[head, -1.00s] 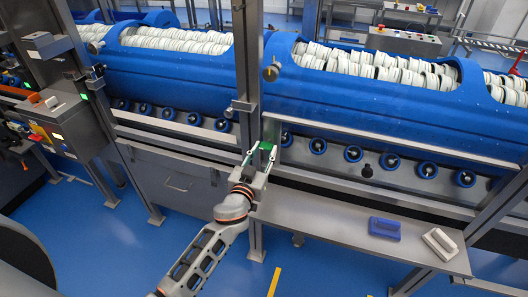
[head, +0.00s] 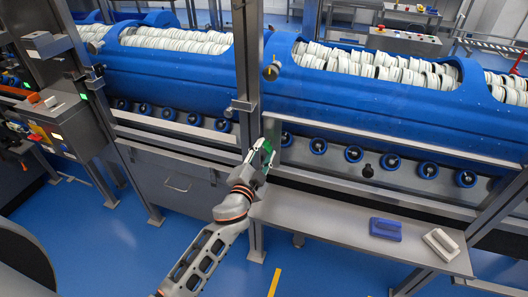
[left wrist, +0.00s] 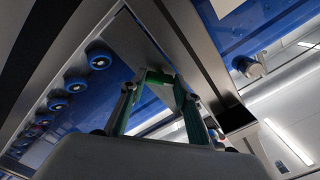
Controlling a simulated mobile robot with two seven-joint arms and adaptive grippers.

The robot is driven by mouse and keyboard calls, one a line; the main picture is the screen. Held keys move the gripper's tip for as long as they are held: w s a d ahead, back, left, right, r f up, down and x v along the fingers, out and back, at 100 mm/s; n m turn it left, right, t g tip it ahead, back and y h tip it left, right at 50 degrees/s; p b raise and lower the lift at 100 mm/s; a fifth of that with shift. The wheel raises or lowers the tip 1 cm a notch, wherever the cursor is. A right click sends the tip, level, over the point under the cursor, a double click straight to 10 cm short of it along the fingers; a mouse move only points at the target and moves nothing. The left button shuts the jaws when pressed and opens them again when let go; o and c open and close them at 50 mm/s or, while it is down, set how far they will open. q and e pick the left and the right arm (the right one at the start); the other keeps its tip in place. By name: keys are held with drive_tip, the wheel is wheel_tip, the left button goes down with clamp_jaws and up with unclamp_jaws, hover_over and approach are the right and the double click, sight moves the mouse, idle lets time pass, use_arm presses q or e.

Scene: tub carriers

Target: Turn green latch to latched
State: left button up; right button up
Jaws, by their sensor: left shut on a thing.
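The green latch (head: 266,147) sits on the upright steel post beside the blue tub carrier. My left gripper (head: 262,156) comes up from below and is shut on the latch, with its fingers on either side of it. In the left wrist view the green latch (left wrist: 160,77) shows between the fingertips of the left gripper (left wrist: 158,88). The fingers and the gripper body hide part of the latch and its mount. My right gripper is in neither view.
Blue tubs (head: 385,105) filled with white discs lie behind the steel frame. The steel post (head: 246,70) rises close to my left gripper. A steel shelf (head: 330,222) at right holds a blue block (head: 385,229) and a white block (head: 441,244).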

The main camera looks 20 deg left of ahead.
use_arm(q)
drive_tip(key=m, duration=0.4)
drive_tip(key=shift+m, duration=1.9)
drive_tip(key=o, duration=1.1)
drive_tip(key=s, duration=1.2)
drive_tip(key=shift+a, duration=0.2)
